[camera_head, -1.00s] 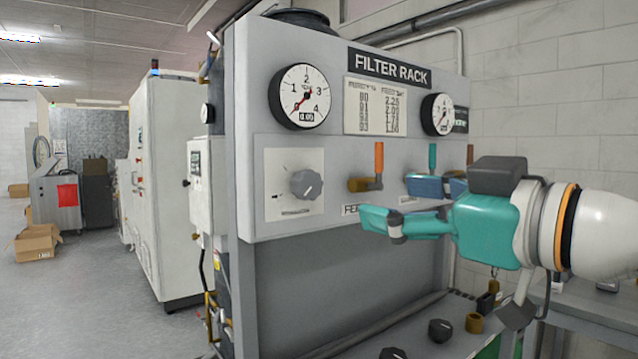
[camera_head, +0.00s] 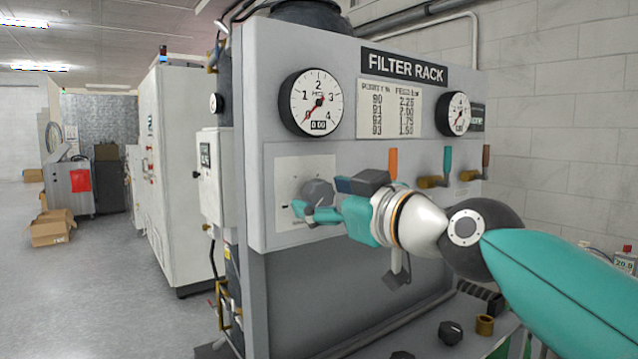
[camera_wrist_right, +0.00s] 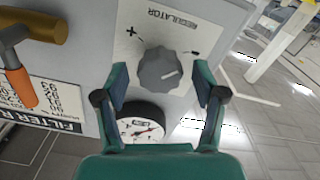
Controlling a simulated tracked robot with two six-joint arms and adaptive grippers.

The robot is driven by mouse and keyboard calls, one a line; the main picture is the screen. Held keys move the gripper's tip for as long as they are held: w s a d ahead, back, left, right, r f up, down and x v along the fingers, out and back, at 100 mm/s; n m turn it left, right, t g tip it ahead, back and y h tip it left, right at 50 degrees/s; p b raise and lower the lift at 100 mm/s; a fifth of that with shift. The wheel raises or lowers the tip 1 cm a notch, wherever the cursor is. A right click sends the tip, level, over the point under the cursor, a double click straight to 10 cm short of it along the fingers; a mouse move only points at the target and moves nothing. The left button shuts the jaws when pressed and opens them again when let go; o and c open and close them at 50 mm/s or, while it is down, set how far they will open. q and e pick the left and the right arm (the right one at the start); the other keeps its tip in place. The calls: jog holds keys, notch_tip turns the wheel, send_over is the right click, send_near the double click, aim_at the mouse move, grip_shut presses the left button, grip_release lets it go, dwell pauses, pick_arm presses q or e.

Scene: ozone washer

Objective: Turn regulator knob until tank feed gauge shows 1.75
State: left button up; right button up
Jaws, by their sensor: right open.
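The grey regulator knob (camera_head: 318,194) sits on a white plate on the front of the filter rack panel. In the right wrist view the knob (camera_wrist_right: 161,70) lies between and just beyond my right gripper's open fingers, between plus and minus marks. My right gripper (camera_head: 303,211) is at the knob in the head view and hides its lower part; contact cannot be told. The left gauge (camera_head: 311,102), above the knob, has its red needle at the low end and its display appears to read 0.00. A printed table (camera_head: 389,106) pairs 92 with 1.75. My left gripper is not in view.
A second gauge (camera_head: 453,114) is on the right of the panel. An orange-handled valve (camera_head: 393,162) and a teal-handled valve (camera_head: 447,160) project near my right arm. A white cabinet (camera_head: 182,160) stands left of the rack.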

jog(key=shift+x, duration=0.95)
jog(key=c, duration=1)
jog(key=shift+d, duration=0.1)
jog(key=shift+c, duration=0.8)
